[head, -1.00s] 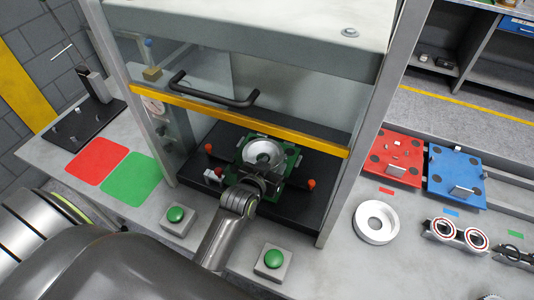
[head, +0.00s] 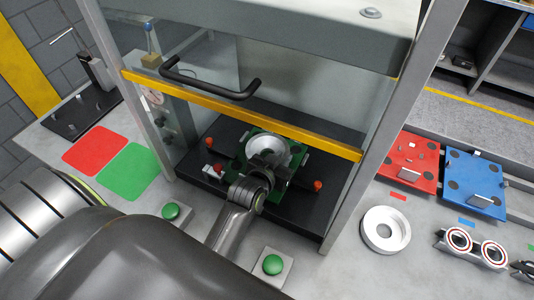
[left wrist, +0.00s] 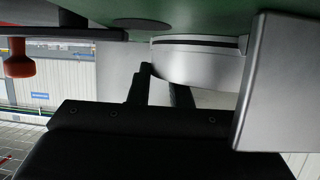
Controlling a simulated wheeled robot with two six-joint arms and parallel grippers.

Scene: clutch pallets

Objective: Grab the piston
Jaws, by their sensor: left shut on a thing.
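The piston appears to be the silver round part (head: 268,149) on a green pallet (head: 238,165) inside the press. In the left wrist view it is a smooth silver cylinder (left wrist: 200,62) with a dark groove, against the green pallet surface (left wrist: 205,14). My left gripper (head: 262,178) reaches in under the yellow bar and is shut on the near side of this part. Its dark fingers (left wrist: 158,85) show at the part in the left wrist view. My gripper hides the part's near edge. My right gripper is not in view.
The press has a yellow bar (head: 240,116) and a black handle (head: 211,83) above my wrist, with posts either side. Green buttons (head: 171,211) (head: 273,264) stand in front. Orange knobs (head: 318,186) flank the pallet.

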